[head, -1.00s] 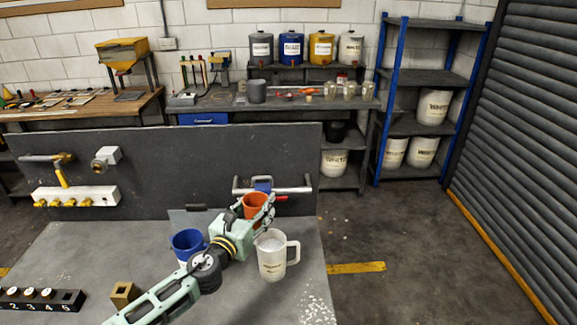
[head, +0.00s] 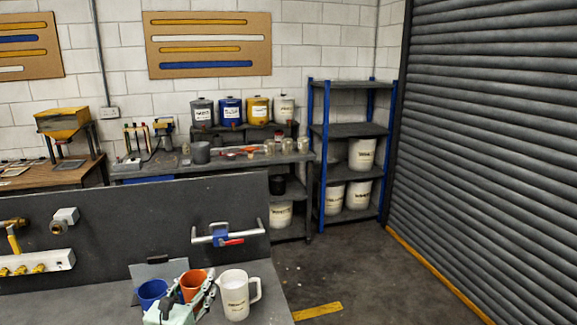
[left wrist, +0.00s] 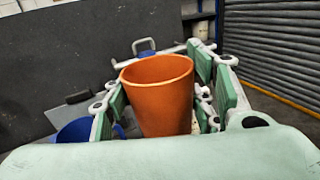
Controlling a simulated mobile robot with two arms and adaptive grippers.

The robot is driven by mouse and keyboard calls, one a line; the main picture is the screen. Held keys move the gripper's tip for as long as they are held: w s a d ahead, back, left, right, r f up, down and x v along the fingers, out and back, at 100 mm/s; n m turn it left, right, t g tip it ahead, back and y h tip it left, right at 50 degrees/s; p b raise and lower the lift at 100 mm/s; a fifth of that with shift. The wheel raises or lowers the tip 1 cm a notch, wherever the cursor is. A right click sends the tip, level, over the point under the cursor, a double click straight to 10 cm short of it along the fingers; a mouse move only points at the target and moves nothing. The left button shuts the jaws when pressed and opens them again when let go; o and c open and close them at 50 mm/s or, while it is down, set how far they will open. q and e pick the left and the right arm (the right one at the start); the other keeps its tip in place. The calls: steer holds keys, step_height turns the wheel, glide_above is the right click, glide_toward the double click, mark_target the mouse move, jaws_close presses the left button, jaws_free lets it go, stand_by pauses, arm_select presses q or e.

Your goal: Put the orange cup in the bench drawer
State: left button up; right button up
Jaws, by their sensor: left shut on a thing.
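The orange cup (head: 193,283) is upright between the fingers of my left gripper (head: 197,300), low in the head view. My left gripper is shut on it; in the left wrist view the orange cup (left wrist: 158,97) stands between the green finger pads. Its base is partly hidden, so I cannot tell whether it touches the table. At the back, the grey bench (head: 225,162) has a blue drawer front (head: 148,180), mostly hidden behind the dark panel; I cannot tell whether it is open. My right gripper is not in view.
A blue cup (head: 152,292) stands just left of the orange cup, a white jug (head: 234,296) just right. The dark upright panel (head: 130,215) with a bar handle (head: 228,236) stands behind them. Floor (head: 345,265) is clear to the right, before the shelf rack (head: 350,130) and shutter.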

arm_select(q)
steer(key=s+d+f+b, duration=0.3)
steer(key=s+f, duration=0.2)
steer(key=s, duration=0.4)
steer(key=s+d+f+b, duration=0.3)
steer(key=s+f, duration=0.2)
steer(key=s, duration=0.3)
steer(key=s+a+r+n+y+b, duration=0.1)
steer(key=s+b, duration=0.3)
steer(key=s, duration=0.9)
steer(key=shift+s+a+r+n+y, duration=0.15)
steer(key=shift+s+r+n+y, duration=0.3)
steer(key=shift+r+y, duration=0.35)
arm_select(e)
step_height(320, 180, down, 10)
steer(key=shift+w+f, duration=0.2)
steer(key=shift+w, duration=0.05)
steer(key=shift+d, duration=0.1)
arm_select(q)
steer(key=shift+w+f, duration=0.1)
steer(key=shift+w, duration=0.05)
